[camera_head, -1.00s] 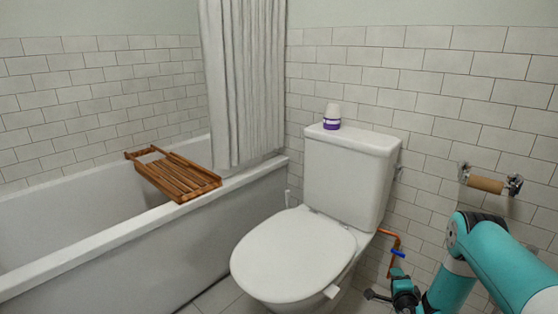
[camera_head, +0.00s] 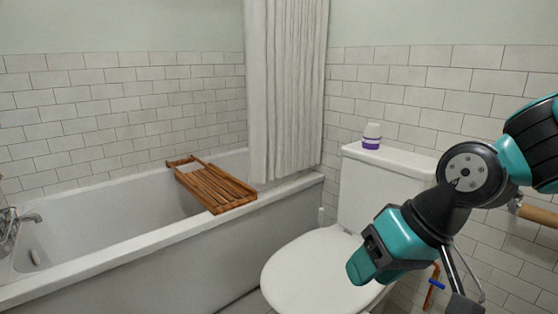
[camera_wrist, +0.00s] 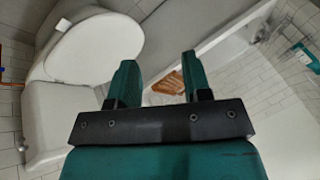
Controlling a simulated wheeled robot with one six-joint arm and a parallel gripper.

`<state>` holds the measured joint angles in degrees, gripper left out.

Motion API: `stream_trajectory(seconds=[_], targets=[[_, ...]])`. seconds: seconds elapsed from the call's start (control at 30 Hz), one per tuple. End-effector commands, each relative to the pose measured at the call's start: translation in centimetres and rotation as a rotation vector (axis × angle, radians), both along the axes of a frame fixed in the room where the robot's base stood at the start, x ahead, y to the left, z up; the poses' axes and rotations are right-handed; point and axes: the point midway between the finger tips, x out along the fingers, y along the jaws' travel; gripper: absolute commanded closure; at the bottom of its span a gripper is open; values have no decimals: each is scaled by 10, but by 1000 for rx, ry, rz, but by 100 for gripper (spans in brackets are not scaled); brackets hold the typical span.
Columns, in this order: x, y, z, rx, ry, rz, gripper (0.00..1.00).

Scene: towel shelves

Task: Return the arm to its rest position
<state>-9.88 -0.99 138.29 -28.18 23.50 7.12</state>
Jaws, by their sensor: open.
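My arm reaches in from the right side of the head view, bent at a dark round joint. My gripper (camera_head: 362,264) hangs at its end in front of the toilet (camera_head: 315,268), pointing down and left in the picture. In the wrist view my gripper (camera_wrist: 160,75) shows two teal fingers spread apart with nothing between them. The toilet also shows at upper left in the wrist view (camera_wrist: 95,47). The gripper appears clear of everything around it.
A white bathtub (camera_head: 150,245) with a wooden rack (camera_head: 212,187) across it stands left, beside a curtain (camera_head: 290,95). A white and purple container (camera_head: 371,136) sits on the toilet's cistern (camera_head: 385,160). A roll holder (camera_head: 535,213) is on the right wall, partly behind my arm.

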Motion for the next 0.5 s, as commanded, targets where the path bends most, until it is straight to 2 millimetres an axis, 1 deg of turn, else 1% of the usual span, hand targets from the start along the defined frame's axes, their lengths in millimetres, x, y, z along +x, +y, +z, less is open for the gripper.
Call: stream_trajectory(seconds=[0.03,0.1,0.23,0.3,0.33,0.5], targets=[[-22,0,7,-26,2,56,55],[-49,-3,11,-63,17,129,55],[-95,-10,17,-127,40,251,55],[-118,-18,18,-159,52,311,55],[-116,-19,33,-159,56,308,55],[-114,-18,73,-157,59,302,55]])
